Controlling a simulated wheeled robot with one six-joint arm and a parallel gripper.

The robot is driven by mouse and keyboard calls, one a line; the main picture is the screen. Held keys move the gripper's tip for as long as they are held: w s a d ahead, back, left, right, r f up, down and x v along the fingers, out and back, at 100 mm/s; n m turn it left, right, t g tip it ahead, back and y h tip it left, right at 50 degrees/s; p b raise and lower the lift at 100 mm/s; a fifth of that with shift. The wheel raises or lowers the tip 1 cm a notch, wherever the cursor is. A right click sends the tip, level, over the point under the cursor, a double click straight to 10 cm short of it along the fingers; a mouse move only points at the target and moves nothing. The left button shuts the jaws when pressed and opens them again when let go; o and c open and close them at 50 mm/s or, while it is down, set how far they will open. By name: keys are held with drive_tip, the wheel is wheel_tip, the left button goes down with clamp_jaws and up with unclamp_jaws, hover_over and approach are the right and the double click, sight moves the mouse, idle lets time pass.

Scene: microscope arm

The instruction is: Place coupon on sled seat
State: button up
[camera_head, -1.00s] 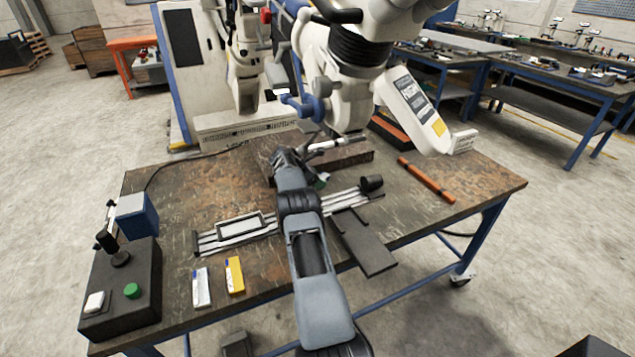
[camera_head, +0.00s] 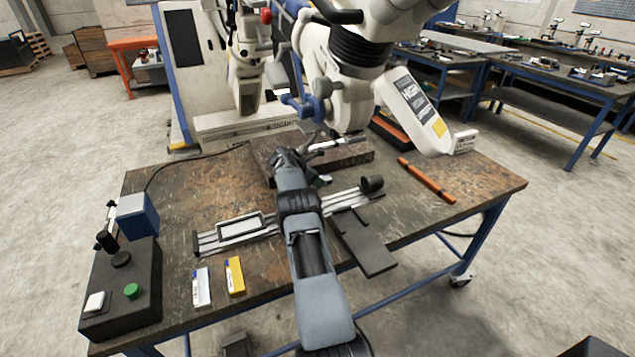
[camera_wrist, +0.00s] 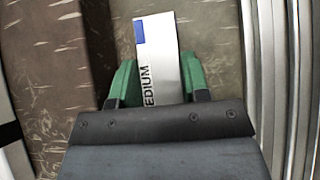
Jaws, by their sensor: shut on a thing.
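My gripper (camera_wrist: 158,75), with green fingertips, is shut on a silver coupon (camera_wrist: 162,45) with a blue end and lettering ending in "EDIUM". The coupon sticks out beyond the fingertips in the wrist view. In the head view my arm hides most of the gripper and the coupon. The gripper is over the back middle of the table, beyond the rails. The sled seat appears to be the pale rectangular frame (camera_head: 240,226) on the left part of the rails, left of my arm. It looks empty. The gripper is apart from it.
A white-and-blue piece (camera_head: 201,288) and a yellow piece (camera_head: 235,275) lie at the front left. A control box (camera_head: 122,295) with a green button stands beside them. A large white machine (camera_head: 345,75) overhangs the back. An orange bar (camera_head: 426,180) lies right.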

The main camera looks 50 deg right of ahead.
drive_tip(key=shift+r, duration=0.1)
drive_tip(key=shift+r, duration=0.55)
drive_tip(key=w+a, duration=0.1)
drive_tip(key=a, duration=0.3)
drive_tip(key=w+a+b, duration=0.1)
drive_tip(key=w+a, duration=0.1)
drive_tip(key=a, duration=0.2)
drive_tip(key=w+a, duration=0.2)
drive_tip(key=a, duration=0.1)
drive_tip(key=shift+a, duration=0.4)
wheel_tip(320, 180, up, 14)
drive_tip(key=p, duration=0.1)
drive_tip(key=shift+f, duration=0.15)
